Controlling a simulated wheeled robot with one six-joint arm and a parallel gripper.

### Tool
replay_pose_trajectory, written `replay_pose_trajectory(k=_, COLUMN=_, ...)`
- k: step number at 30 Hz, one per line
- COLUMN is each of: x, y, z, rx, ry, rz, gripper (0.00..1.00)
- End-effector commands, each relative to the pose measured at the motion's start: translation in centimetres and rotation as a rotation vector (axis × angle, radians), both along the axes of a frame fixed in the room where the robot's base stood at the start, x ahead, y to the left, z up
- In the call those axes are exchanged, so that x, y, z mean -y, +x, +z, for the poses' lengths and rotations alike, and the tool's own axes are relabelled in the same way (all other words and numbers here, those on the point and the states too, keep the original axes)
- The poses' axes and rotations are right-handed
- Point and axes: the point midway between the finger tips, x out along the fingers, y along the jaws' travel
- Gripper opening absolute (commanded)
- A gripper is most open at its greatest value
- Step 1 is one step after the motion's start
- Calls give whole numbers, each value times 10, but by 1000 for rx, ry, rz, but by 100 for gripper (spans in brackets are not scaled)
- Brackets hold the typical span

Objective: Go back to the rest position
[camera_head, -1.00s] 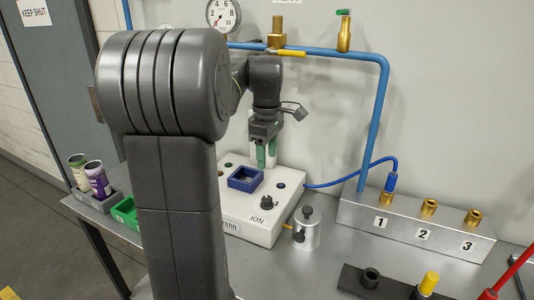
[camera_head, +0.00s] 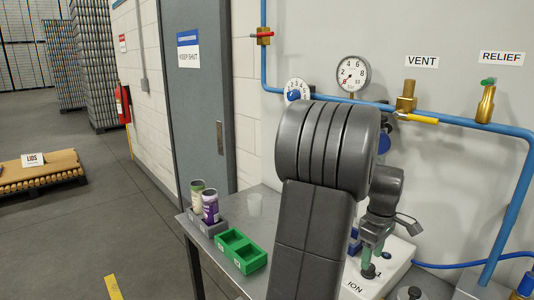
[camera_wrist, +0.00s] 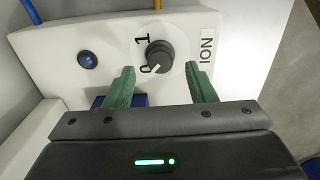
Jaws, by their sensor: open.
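My gripper (camera_head: 371,259) is in the head view at the right, pointing down over the white ION box (camera_head: 396,262). In the wrist view my gripper (camera_wrist: 162,88) shows its two green fingers spread apart with nothing between them. The box's black knob (camera_wrist: 159,56), with a white pointer line and the marks 0 and 1, lies beyond the fingertips. The pointer is turned toward the 0 side. My upper arm hides part of the box in the head view.
A grey holder (camera_head: 209,228) with two cans and a green tray (camera_head: 240,252) stand at the table's left. Blue pipes (camera_head: 440,121), gauges and valves line the wall. Open floor lies left of the table.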

Motion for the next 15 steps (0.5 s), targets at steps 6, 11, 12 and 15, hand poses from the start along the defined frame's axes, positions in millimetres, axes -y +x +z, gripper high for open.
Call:
replay_pose_trajectory(k=6, x=0, y=-1, z=-27, rx=-3, ry=2, rz=0, gripper=50)
replay_pose_trajectory(k=11, x=0, y=0, z=-31, rx=1, ry=-1, rz=-13, gripper=50)
replay_pose_trajectory(k=12, x=0, y=0, z=-31, rx=1, ry=-1, rz=-16, gripper=50)
replay_pose_trajectory(k=15, x=0, y=0, z=-30, rx=1, ry=-1, rz=-18, gripper=50)
